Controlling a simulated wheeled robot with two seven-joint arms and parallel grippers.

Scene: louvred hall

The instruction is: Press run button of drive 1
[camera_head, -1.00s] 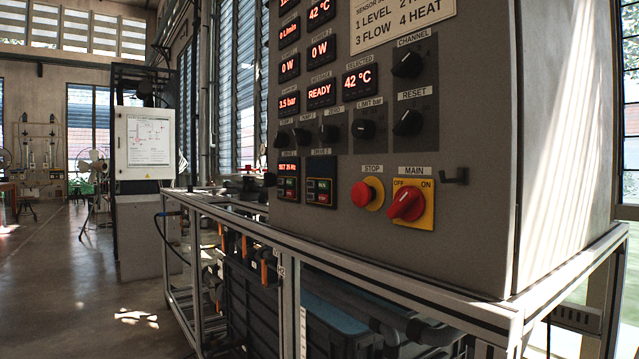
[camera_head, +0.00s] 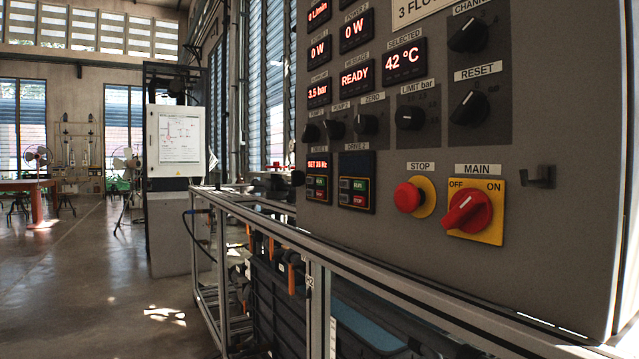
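The drive 1 panel (camera_head: 318,178) is the left of two small dark drive panels on the grey control cabinet (camera_head: 420,262). Its red display reads "SET 35 Hz" or similar; the digits are small. Its green run button (camera_head: 320,182) sits below the display, above a red stop button (camera_head: 320,194). The drive 2 panel (camera_head: 357,165) is just to its right, with a dark display and its own green RUN and red STOP buttons. Neither of my grippers shows in the head view.
A red STOP knob (camera_head: 409,198) and a red MAIN switch (camera_head: 467,211) on a yellow plate project right of the drives. A hook (camera_head: 540,177) sticks out farther right. A metal frame rail (camera_head: 372,281) runs below the cabinet. Open floor (camera_head: 120,270) lies left.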

